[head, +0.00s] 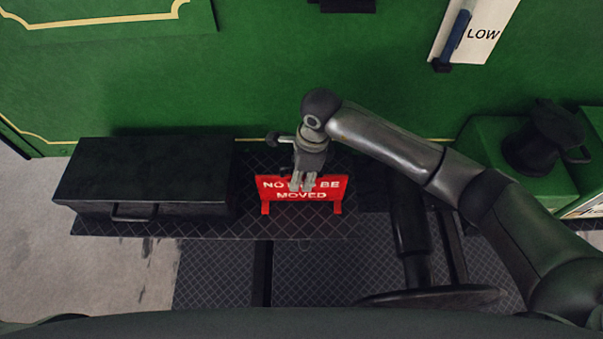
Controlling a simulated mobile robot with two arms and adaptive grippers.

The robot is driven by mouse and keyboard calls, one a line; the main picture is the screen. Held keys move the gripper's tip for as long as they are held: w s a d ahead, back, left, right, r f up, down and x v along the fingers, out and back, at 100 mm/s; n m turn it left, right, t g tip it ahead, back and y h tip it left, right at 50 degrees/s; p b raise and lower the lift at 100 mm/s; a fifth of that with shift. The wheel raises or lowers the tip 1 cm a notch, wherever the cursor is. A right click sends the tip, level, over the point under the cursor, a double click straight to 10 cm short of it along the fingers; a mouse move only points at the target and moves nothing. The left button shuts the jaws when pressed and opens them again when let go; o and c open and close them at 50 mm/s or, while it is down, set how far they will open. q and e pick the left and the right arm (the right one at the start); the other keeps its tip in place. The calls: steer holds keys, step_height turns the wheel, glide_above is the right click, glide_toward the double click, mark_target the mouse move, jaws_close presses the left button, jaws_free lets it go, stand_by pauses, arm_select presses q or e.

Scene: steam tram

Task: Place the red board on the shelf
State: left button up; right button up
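The red board (274,196) with white lettering stands upright on two feet on a dark tread-plate ledge (200,228), in the middle of the head view. My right gripper (301,184) points down at the board's upper middle, and its fingers cover part of the top line of lettering. The fingers look close together. I cannot tell whether they grip the board or only hang in front of it. My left gripper is not in view. I cannot tell for sure which surface is the shelf.
A black lidded box (145,172) with a handle stands left of the board. A green wall (250,70) rises behind. A round black wheel-like part (430,297) is at lower right, and a dark fitting (540,140) sits on a green block further right. Tread-plate floor lies in front.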

steer(key=shift+r, duration=0.2)
steer(key=r+b, duration=0.1)
steer(key=r, duration=0.2)
steer(key=d+r+b, duration=0.1)
steer(key=r, duration=0.3)
steer(key=r+b, duration=0.2)
steer(key=r, duration=0.1)
steer(key=shift+d+r, duration=0.25)
steer(key=shift+d, duration=0.05)
steer(key=shift+d+r, duration=0.1)
steer(key=shift+r, duration=0.5)
